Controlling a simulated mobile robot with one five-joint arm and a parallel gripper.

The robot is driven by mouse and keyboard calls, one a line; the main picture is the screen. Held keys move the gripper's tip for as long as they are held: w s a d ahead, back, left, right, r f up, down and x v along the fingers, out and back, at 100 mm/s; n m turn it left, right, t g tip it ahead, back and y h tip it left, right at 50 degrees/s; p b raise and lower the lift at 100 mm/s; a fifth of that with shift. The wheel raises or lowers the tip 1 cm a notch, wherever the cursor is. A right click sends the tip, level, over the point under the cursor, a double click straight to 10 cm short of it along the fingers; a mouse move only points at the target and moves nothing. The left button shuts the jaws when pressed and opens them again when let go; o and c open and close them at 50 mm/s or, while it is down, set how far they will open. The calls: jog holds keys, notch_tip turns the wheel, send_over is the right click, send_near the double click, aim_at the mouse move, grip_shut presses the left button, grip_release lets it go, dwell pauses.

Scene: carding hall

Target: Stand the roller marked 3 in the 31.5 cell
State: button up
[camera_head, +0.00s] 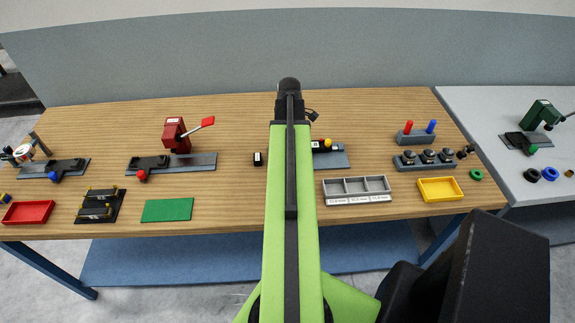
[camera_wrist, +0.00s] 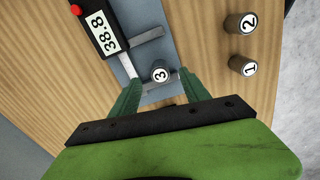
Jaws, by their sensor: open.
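The roller marked 3 (camera_wrist: 160,73) shows its numbered round end in the wrist view, at the grey plate of a gauge with metal bars. My gripper (camera_wrist: 160,86) is open, with one green finger on each side of that roller; contact is not clear. The gauge's black box (camera_wrist: 103,30) has a red button and reads 38.8. Rollers marked 2 (camera_wrist: 240,23) and 1 (camera_wrist: 243,66) stand on the wood to the right. In the head view a grey three-cell rack (camera_head: 357,198) carries labels too small to read surely. My arm hides the gripper there.
A yellow tray (camera_head: 440,198) is right of the rack. A device with a yellow knob (camera_head: 328,143) stands behind the rack. A green mat (camera_head: 167,210), a black fixture (camera_head: 101,206) and a red tray (camera_head: 28,213) lie left. Bare wood lies between mat and rack.

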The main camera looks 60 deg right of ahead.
notch_tip(320, 180, down, 5)
jog(key=b, duration=0.4)
jog(key=shift+s, duration=0.1)
jog(key=shift+r, duration=0.15)
grip_shut()
